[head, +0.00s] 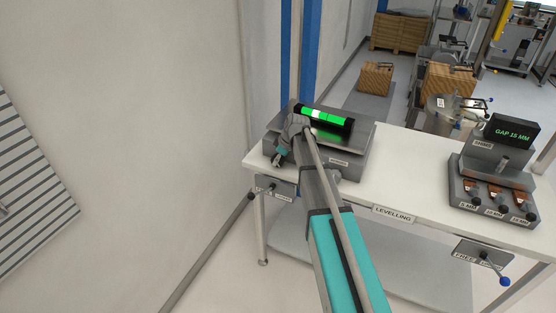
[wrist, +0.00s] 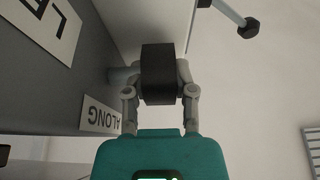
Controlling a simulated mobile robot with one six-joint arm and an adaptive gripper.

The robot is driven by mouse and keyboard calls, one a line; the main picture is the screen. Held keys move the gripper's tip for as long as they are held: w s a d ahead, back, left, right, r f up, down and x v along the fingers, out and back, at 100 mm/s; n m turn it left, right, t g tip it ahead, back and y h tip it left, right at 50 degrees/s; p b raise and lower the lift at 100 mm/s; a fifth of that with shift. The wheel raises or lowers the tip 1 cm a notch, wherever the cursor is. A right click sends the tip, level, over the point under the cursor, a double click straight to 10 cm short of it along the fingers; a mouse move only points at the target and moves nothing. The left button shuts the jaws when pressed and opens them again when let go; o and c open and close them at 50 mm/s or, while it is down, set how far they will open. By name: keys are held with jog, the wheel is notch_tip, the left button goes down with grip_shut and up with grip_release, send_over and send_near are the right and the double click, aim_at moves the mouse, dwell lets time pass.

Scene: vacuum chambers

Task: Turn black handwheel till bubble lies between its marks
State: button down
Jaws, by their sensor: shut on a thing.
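The black handwheel (wrist: 158,75) shows in the wrist view as a dark block on a grey shaft, beside a label reading ALONG. My gripper (wrist: 160,92) is shut on it, one finger on each side. In the head view my gripper (head: 279,157) is at the bench's left front corner; the wheel cannot be made out clearly there. The level vial (head: 336,121) glows green in a black housing on the grey plate. A white bubble (head: 316,114) lies left of the vial's middle. The marks are too small to judge against it.
The white bench (head: 405,172) carries a LEVELLING label (head: 393,214). A gauge unit reading GAP 15 MM (head: 513,132) stands at the right. A blue-knobbed crank (head: 504,281) sticks out in front. A wall (head: 150,120) is on the left. Bare bench top lies between.

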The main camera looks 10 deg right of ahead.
jog(key=shift+h, duration=0.3)
jog(key=shift+w+a+g+h+p, duration=0.1)
jog(key=shift+g+h+p, duration=0.45)
jog(key=shift+g+h, duration=0.25)
jog(key=g+h, duration=0.2)
jog(key=shift+w+a+f+h, duration=0.1)
jog(key=shift+f+h, duration=0.05)
jog(key=shift+h, duration=0.15)
jog(key=g+h+b, duration=0.2)
jog(key=shift+a+f+h, duration=0.1)
jog(key=shift+f+h, duration=0.1)
jog(key=shift+h, duration=0.2)
jog(key=shift+r+g+h+b, duration=0.1)
jog(key=shift+g+h+b, duration=0.6)
jog(key=shift+h+b, duration=0.3)
jog(key=shift+r, duration=0.1)
jog(key=shift+c, duration=2.2)
grip_release()
